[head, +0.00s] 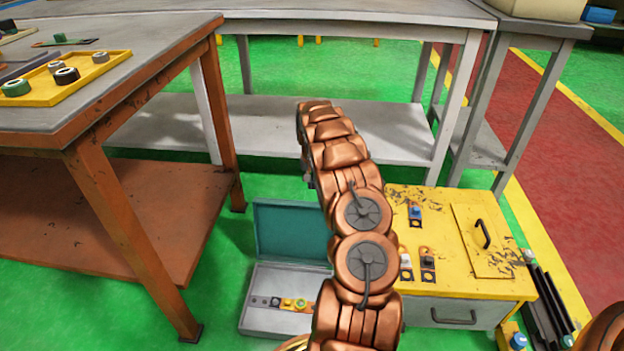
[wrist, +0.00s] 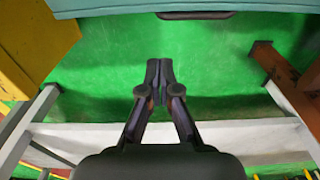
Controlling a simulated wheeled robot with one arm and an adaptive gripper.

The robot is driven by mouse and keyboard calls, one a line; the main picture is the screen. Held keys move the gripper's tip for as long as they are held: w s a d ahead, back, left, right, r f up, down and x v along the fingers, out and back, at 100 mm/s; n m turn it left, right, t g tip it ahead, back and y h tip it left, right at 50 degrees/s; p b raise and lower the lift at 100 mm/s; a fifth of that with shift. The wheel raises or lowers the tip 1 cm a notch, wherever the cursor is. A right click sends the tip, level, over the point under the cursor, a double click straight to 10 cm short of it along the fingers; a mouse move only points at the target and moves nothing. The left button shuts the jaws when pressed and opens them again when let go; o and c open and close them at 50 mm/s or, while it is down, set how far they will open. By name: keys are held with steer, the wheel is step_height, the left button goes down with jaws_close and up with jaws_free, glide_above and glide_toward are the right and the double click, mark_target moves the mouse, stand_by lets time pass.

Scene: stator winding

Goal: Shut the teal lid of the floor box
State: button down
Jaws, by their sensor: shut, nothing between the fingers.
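The floor box (head: 255,318) stands on the green floor, pale grey with a few small parts in it. Its teal lid (head: 285,232) is open and stands up at the back edge; my arm covers its right end. In the wrist view the teal lid (wrist: 110,5) crosses the top edge, with a dark handle strip (wrist: 195,15) on it. My gripper (wrist: 157,68) is shut and empty, with its fingertips over green floor, apart from the lid in the picture. In the head view my arm hides most of the gripper.
A yellow cabinet (head: 460,275) stands right of the box. An orange-legged table (head: 130,220) is on the left, and a grey bench with a low white shelf (head: 260,125) is behind. Green floor is clear between the lid and the bench.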

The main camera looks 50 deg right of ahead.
steer(key=shift+s+a+f+b, duration=0.5)
steer(key=shift+a+f+b, duration=0.2)
steer(key=shift+a+f, duration=0.1)
steer(key=shift+s+a+f+b, duration=0.5)
steer(key=shift+a+f+b, duration=0.15)
steer(key=shift+f+b, duration=0.1)
steer(key=shift+s+a+r+p, duration=0.15)
steer(key=shift+p, duration=0.2)
